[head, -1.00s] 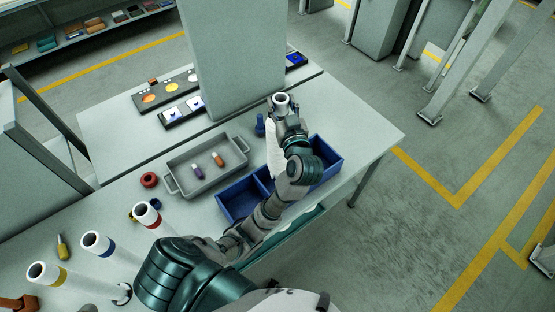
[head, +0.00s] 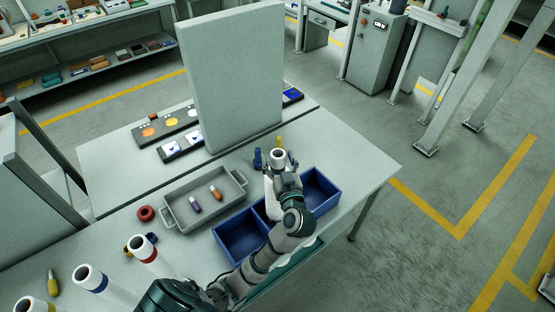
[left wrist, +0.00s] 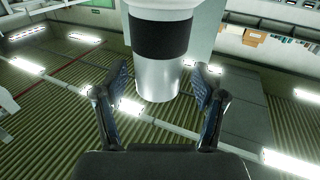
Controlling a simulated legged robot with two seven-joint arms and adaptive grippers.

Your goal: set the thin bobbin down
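A white tube-shaped bobbin stands roughly upright in my left gripper (head: 284,172), its open top end (head: 278,155) showing in the head view. In the left wrist view the bobbin (left wrist: 160,40) has a black band and a silver-grey end between the two fingers (left wrist: 162,85). The fingers flank it closely; exact contact is hard to see. The gripper is over the table (head: 352,160), by the far side of the blue two-part bin (head: 238,251). The bobbin's lower end is mostly hidden by the hand. My right gripper is out of view.
Banded bobbins, red (head: 143,250) and blue (head: 90,280), stand at left. A grey tray (head: 168,216) holds two small capsules. A tall grey panel (head: 235,80) rises behind. The table's right end is clear.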

